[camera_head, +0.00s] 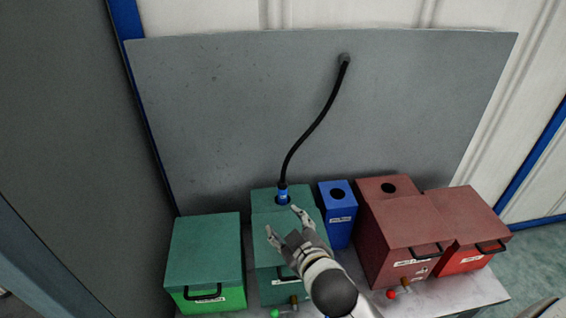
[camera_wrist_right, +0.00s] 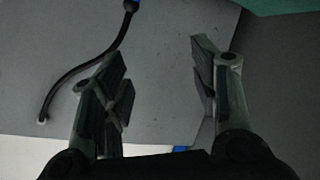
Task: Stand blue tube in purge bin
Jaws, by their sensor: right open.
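The blue tube (camera_head: 283,195) is the blue end piece of a black hose (camera_head: 318,122). It stands roughly upright at the hole in the top of the middle green bin (camera_head: 263,226); how deep it sits I cannot tell. A bit of it shows at the top edge of the right wrist view (camera_wrist_right: 132,5). My right gripper (camera_head: 284,220) is open and empty, just in front of the tube and apart from it, above the green bin. Which bin is the purge bin I cannot tell, as the labels are too small to read. My left gripper is not in view.
A blue bin (camera_head: 338,222) with a round hole stands right of the green one. Dark red bins (camera_head: 400,225) (camera_head: 462,215) stand further right, another green bin (camera_head: 204,250) at left. Red (camera_head: 392,294) and green (camera_head: 275,313) knobs are in front. A grey panel (camera_head: 230,100) rises behind.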

